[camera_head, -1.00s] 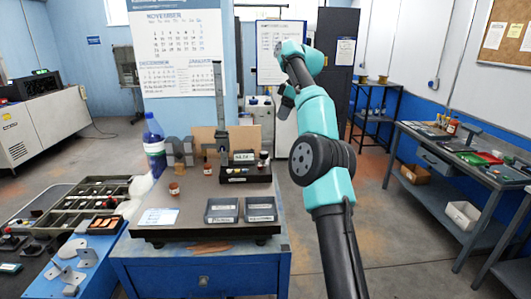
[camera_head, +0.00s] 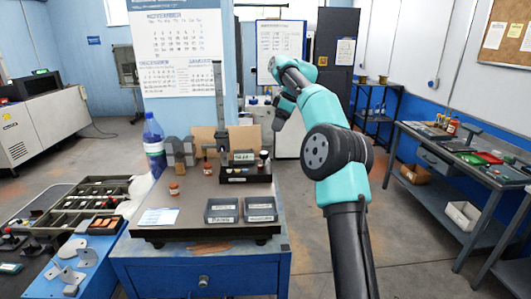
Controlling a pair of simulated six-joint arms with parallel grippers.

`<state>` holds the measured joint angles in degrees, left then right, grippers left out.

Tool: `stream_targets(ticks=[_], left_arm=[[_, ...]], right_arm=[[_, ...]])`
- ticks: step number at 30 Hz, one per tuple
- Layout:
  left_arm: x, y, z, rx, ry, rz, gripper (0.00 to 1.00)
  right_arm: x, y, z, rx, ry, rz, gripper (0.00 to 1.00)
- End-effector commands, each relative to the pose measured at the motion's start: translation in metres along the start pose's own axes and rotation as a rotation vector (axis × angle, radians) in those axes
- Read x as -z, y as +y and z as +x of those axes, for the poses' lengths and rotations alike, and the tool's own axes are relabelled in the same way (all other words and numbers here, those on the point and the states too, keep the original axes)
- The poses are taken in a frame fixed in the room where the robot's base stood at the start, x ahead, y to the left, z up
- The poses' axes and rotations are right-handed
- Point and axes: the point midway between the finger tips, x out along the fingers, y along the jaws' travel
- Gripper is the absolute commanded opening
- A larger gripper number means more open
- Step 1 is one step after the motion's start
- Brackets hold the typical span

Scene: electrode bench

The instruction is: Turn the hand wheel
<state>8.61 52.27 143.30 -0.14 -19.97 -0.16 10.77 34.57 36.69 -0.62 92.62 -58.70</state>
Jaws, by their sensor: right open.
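A tall grey column stand (camera_head: 218,100) rises at the back of the dark bench plate (camera_head: 190,208), with a small head low on it. I cannot clearly make out a hand wheel on it at this size. My right gripper (camera_head: 278,122) hangs beyond and to the right of the bench, pointing down, apart from the stand. It is open with nothing seen between its jaws. My left gripper is not in view.
On the plate are two dark trays (camera_head: 222,211), a small orange-brown pot (camera_head: 174,188), a white paper (camera_head: 158,216) and grey blocks (camera_head: 180,152). A blue bottle (camera_head: 153,140) stands at its left. A dark box (camera_head: 245,173) sits near the column.

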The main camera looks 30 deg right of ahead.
Motion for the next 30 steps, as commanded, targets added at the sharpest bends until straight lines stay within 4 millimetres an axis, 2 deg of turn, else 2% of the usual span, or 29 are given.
stream_targets(ticks=[21,25,30], left_arm=[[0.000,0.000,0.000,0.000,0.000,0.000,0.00],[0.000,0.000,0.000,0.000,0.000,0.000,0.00],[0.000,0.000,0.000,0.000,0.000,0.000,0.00]], right_arm=[[-0.001,-0.001,0.112,0.002,-0.001,0.000,0.62],[-0.001,-0.001,0.124,0.001,-0.001,0.000,0.62],[0.000,0.000,0.129,0.000,0.000,0.000,0.62]])
